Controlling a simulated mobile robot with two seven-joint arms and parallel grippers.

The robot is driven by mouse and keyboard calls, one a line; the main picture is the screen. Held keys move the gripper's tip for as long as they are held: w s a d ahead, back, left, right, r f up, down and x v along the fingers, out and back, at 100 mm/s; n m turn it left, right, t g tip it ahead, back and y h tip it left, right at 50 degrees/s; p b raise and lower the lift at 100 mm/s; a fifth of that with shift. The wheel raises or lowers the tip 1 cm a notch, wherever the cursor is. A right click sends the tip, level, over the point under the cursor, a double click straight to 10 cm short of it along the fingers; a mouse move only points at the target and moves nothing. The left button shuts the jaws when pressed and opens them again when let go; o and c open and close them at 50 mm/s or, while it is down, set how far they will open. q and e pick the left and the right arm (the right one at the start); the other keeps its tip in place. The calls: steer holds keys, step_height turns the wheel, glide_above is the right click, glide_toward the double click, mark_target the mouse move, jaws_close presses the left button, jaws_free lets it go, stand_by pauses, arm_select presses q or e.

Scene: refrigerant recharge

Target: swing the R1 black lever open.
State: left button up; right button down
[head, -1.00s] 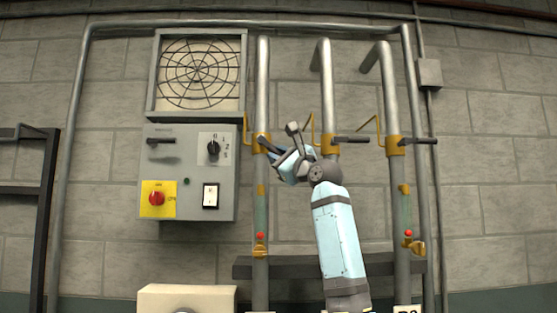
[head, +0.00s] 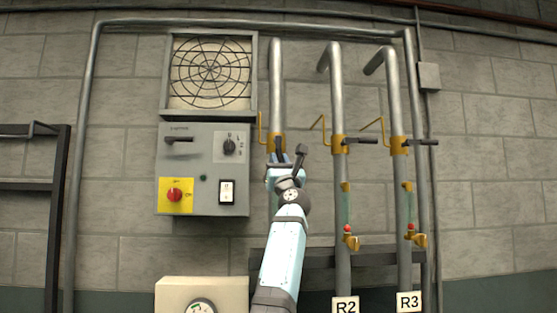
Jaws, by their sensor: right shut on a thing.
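The R1 valve is the yellow collar (head: 277,137) on the leftmost of three pipes. Its black lever (head: 279,146) now points downward, along the pipe, and its lower end is hidden at my gripper. My right gripper (head: 288,160) is at the lever, just below the collar, and is shut on it. My light-blue right forearm comes up from below and covers the lower part of the R1 pipe and its label. My left gripper is not in view.
The R2 lever (head: 360,141) and R3 lever (head: 422,142) stick out to the right on the neighbouring pipes. A grey control box (head: 203,188) with a red knob and a fan grille (head: 210,73) is at left. A cream unit (head: 180,290) stands below.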

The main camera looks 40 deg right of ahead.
steer(key=shift+a+m+h, duration=0.15)
steer(key=shift+m+h, duration=0.25)
steer(key=shift+m, duration=0.2)
steer(key=c, duration=1)
jaws_free()
steer(key=shift+c, duration=0.2)
steer(key=shift+s+a+f, duration=0.1)
steer(key=shift+f, duration=0.1)
steer(key=b+v, duration=0.3)
steer(key=v, duration=1)
steer(key=shift+s+b, duration=0.3)
steer(key=shift+a+r, duration=0.15)
